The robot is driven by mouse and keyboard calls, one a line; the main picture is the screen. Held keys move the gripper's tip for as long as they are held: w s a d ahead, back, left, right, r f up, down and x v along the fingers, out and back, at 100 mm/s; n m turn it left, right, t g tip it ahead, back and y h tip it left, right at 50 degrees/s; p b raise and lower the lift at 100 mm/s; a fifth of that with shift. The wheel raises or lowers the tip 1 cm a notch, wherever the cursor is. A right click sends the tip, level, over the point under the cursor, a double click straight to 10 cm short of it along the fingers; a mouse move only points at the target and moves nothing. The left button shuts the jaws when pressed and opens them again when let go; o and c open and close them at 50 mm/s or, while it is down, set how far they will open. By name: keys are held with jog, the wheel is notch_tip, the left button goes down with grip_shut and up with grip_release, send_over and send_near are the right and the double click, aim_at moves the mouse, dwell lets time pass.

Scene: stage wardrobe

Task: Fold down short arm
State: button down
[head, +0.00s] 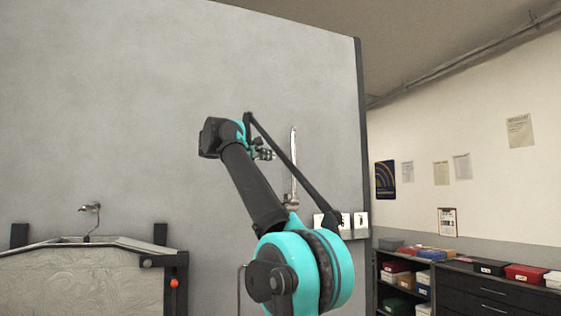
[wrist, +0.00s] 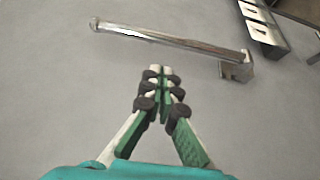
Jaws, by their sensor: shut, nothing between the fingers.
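The short arm is a chrome bar (head: 293,158) on the grey wall. In the head view it stands upright, with its mount (head: 291,203) at the lower end. In the wrist view the bar (wrist: 165,36) runs across the upper part of the picture, its free end at left and its mount (wrist: 238,68) at right. My gripper (head: 268,154) is just left of the bar in the head view. In the wrist view my gripper (wrist: 159,70) is shut and empty, its tips beside the middle of the bar with a visible gap.
Small plates with dark marks (head: 345,221) are on the wall right of the mount; metal plates (wrist: 262,20) show in the wrist view. A basin-like fixture (head: 85,275) with a spout is at left. Shelves with boxes (head: 430,275) stand at right, beyond the wall's edge.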

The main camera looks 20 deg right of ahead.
aim_at(286, 158)
dwell(0.3)
jog(key=x, duration=1)
jog(key=shift+s, duration=0.15)
jog(key=shift+s+m+h, duration=0.4)
jog(key=shift+s+m, duration=0.2)
jog(key=shift+s, duration=0.2)
jog(key=s+f+m+h, duration=0.4)
jog(key=s+m, duration=0.4)
jog(key=s, duration=0.2)
jog(key=s+f+m+g+h, duration=0.2)
jog(key=s+f+m+g, duration=0.1)
jog(key=f+m, duration=0.3)
jog(key=s+f+m+g+h, duration=0.2)
jog(key=s+f+m+g, duration=0.1)
jog(key=m, duration=0.4)
jog(key=shift+d+f+g, duration=0.3)
jog(key=shift+f+g, duration=0.6)
jog(key=shift+f, duration=0.5)
jog(key=shift+f, duration=0.15)
